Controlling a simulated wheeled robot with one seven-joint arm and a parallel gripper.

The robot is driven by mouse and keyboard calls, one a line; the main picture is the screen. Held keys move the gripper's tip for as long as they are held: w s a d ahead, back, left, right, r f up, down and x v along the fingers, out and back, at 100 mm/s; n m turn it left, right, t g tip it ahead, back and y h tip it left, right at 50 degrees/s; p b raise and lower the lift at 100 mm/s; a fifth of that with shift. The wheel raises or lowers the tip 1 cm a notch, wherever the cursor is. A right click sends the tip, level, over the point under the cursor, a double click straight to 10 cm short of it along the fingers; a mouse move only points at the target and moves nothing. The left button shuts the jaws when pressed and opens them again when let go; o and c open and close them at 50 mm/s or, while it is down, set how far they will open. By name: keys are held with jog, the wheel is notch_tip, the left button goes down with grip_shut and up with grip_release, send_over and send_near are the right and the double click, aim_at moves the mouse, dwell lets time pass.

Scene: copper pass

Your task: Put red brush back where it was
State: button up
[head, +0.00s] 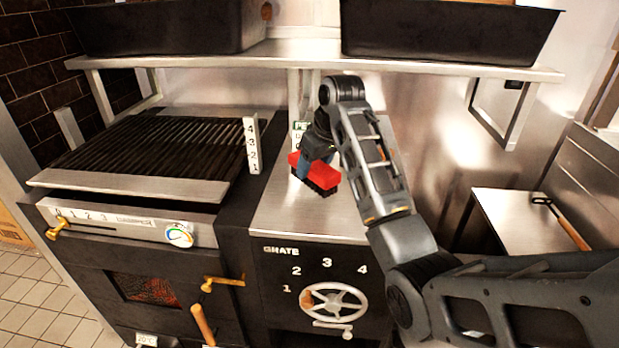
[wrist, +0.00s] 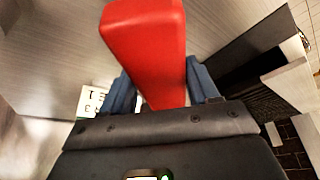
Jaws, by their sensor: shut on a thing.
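The red brush (head: 318,171) has a red block body and dark bristles facing down. My gripper (head: 308,166) is shut on it above the steel counter (head: 285,211) between the grill and the wall. In the wrist view the red brush (wrist: 146,45) sits between the two blue fingers of my gripper (wrist: 158,85). I cannot tell whether the bristles touch the counter.
A grill (head: 155,145) with a numbered white marker (head: 252,146) stands left. A small lettered sign (head: 299,130) is behind the brush. A shelf (head: 315,61) with black bins is above. A side table (head: 520,226) at right holds a wooden-handled tool (head: 572,232).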

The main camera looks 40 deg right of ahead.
aim_at(309, 181)
jog(key=shift+w+a+f, duration=0.3)
jog(key=shift+a+f, duration=0.05)
jog(key=shift+a, duration=0.2)
jog(key=shift+f+p, duration=0.45)
jog(key=shift+f, duration=1.5)
jog(key=o, duration=1)
jog(key=shift+f, duration=0.1)
jog(key=b+v, duration=0.1)
jog(key=v, duration=1)
jog(key=shift+s+r, duration=0.25)
jog(key=shift+r, duration=0.3)
